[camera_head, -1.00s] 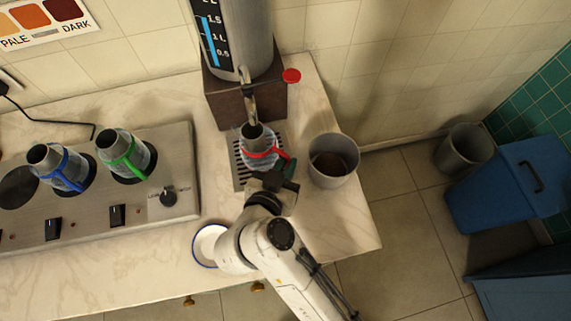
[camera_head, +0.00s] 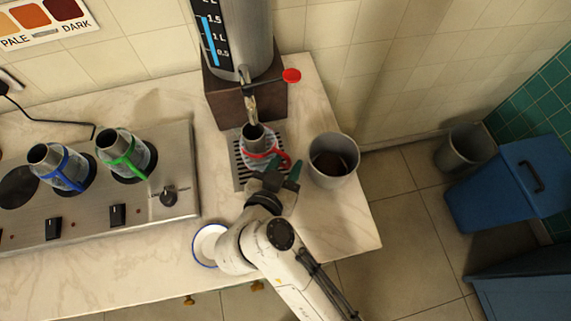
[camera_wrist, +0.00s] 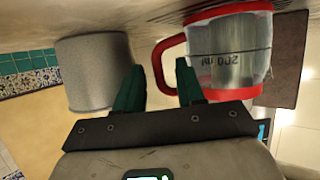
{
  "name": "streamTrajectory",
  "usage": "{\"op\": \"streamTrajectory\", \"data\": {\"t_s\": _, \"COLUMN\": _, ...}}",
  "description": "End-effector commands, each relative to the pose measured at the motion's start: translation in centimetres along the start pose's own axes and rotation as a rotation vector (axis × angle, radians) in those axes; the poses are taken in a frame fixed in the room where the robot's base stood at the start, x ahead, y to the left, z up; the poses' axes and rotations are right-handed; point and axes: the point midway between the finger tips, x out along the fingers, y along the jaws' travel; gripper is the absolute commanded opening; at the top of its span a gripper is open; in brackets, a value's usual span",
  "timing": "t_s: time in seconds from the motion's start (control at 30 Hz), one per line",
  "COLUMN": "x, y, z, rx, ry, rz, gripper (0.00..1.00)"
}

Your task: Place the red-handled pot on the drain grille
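The red-handled pot (camera_head: 256,143) is a glass and metal pot with a red band. It stands upright on the slotted drain grille (camera_head: 239,178), below the samovar's tap. It also shows in the wrist view (camera_wrist: 232,50), with its red handle (camera_wrist: 168,62) toward my gripper. My gripper (camera_head: 283,174) is at the pot's handle side. Its green fingers are spread, and in the wrist view the gripper (camera_wrist: 160,82) has the handle just beyond and between its tips, not clamped. The pot hides part of the grille.
A samovar (camera_head: 238,40) with a tap (camera_head: 250,100) stands behind the pot. A grey bin-like container (camera_head: 333,172) is close on the right. Pots with blue (camera_head: 62,170) and green (camera_head: 124,155) handles sit on the hotplate (camera_head: 172,150). A white dish (camera_head: 208,245) lies near the front edge.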

Motion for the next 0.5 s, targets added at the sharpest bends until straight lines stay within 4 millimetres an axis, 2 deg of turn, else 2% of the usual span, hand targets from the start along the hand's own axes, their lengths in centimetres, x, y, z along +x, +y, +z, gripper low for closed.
{"op": "streamTrajectory", "data": {"t_s": 0.17, "x": -2.3, "y": -0.1, "z": 0.0, "rx": -0.001, "ry": 0.001, "rz": -0.004, "gripper": 0.38}}
{"op": "streamTrajectory", "data": {"t_s": 0.5, "x": -9.1, "y": -0.1, "z": -0.1, "rx": 0.001, "ry": 0.000, "rz": -0.003, "gripper": 0.38}}
